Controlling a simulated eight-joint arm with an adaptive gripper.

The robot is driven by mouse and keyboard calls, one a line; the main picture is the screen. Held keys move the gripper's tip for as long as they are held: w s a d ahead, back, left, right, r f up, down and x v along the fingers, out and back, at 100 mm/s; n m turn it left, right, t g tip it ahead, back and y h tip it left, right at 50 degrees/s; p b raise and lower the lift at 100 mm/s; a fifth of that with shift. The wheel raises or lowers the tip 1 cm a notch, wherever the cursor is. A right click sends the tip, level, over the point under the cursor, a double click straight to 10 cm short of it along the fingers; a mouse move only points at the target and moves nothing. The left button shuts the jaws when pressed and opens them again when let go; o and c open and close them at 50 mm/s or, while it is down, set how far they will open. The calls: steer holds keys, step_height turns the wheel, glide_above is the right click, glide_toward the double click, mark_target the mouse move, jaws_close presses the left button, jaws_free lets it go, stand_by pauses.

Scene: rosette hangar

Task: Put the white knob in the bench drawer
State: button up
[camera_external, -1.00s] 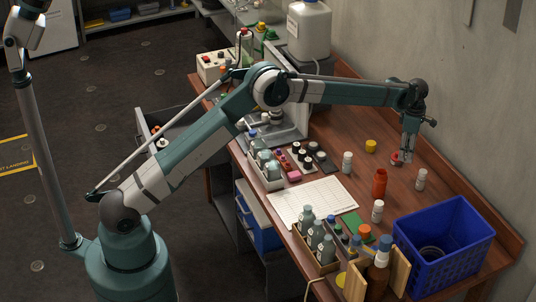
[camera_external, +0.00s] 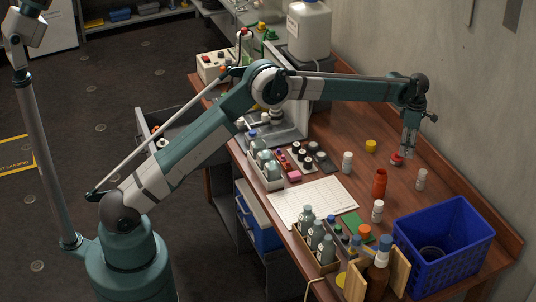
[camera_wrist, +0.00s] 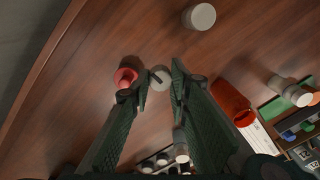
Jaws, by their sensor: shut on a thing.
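The white knob (camera_wrist: 160,78), a small pale disc with a dark mark, lies between the fingertips of my gripper (camera_wrist: 159,88) in the wrist view. My gripper is shut on it, low over the far right part of the bench. In the external view the fingers of my gripper (camera_external: 408,153) hide the knob. I cannot tell whether it is clear of the bench top. The bench drawer (camera_external: 143,119) is pulled out at the left side of the bench, partly behind my arm, with a few small items in it.
A red round thing (camera_wrist: 125,77) sits just beside my left finger. White bottles (camera_external: 420,180), a red bottle (camera_external: 380,183) and a yellow cap (camera_external: 370,146) stand nearby. A blue crate (camera_external: 445,240) is at the front right. The wall is close on the right.

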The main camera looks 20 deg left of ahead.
steer(key=shift+w+a, duration=0.1)
